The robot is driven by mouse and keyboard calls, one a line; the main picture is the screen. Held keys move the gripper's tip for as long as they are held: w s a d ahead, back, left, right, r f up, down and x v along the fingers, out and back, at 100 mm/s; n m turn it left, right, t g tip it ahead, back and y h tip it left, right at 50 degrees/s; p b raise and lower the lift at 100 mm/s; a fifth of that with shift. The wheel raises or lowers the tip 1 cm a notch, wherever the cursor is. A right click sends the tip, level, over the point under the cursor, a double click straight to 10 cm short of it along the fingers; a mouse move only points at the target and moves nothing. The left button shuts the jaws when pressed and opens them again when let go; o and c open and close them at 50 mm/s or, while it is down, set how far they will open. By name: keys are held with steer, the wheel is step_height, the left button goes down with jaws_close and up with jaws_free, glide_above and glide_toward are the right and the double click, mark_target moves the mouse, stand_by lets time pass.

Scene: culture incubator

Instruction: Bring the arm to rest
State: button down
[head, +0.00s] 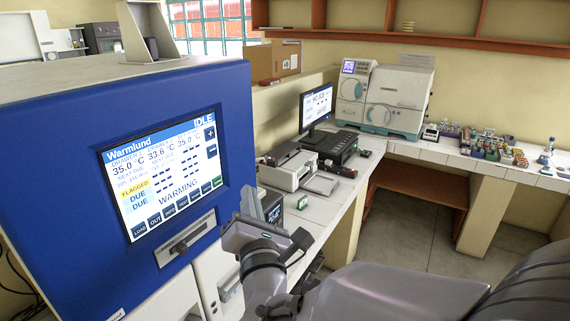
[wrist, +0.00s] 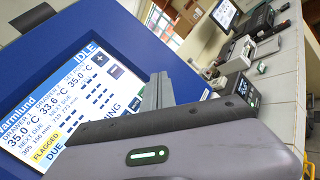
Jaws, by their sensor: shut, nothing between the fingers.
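My gripper (head: 262,203) is shut and empty, its fingers pointing up, just right of the blue incubator front. The wrist view shows its fingers (wrist: 158,88) close together, with a green light on the grey gripper body. My arm reaches in from the lower right of the head view, bent at the wrist. The screen also shows in the wrist view (wrist: 65,95), partly hidden by my gripper.
A slot with a handle (head: 187,240) sits below the screen. A white-tiled bench behind my gripper carries a printer (head: 292,168), a monitor (head: 316,108), a large analyser (head: 385,98) and several small bottles and racks. Open floor (head: 405,215) lies right of the bench.

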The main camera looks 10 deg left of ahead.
steer(key=s+d+f+m+g+h+b, duration=0.2)
steer(key=d+f+m+g+b, duration=0.15)
steer(key=d+f+m, duration=0.4)
steer(key=s+d+f+m+g+h+b, duration=0.2)
steer(key=d+f+m+b, duration=0.25)
steer(key=d+m, duration=0.55)
steer(key=s+d+f+m+g+b, duration=0.2)
steer(key=s+d+f+m+g, duration=0.1)
steer(key=s+m, duration=0.6)
steer(key=s+d+f+m+g+h+b, duration=0.1)
steer(key=s+d+f+m+g+b, duration=0.2)
steer(key=s+f+m, duration=0.5)
steer(key=s+d+m+g, duration=0.1)
steer(key=s+d+m, duration=0.1)
steer(key=shift+f+m, duration=0.25)
steer(key=shift+m, duration=0.1)
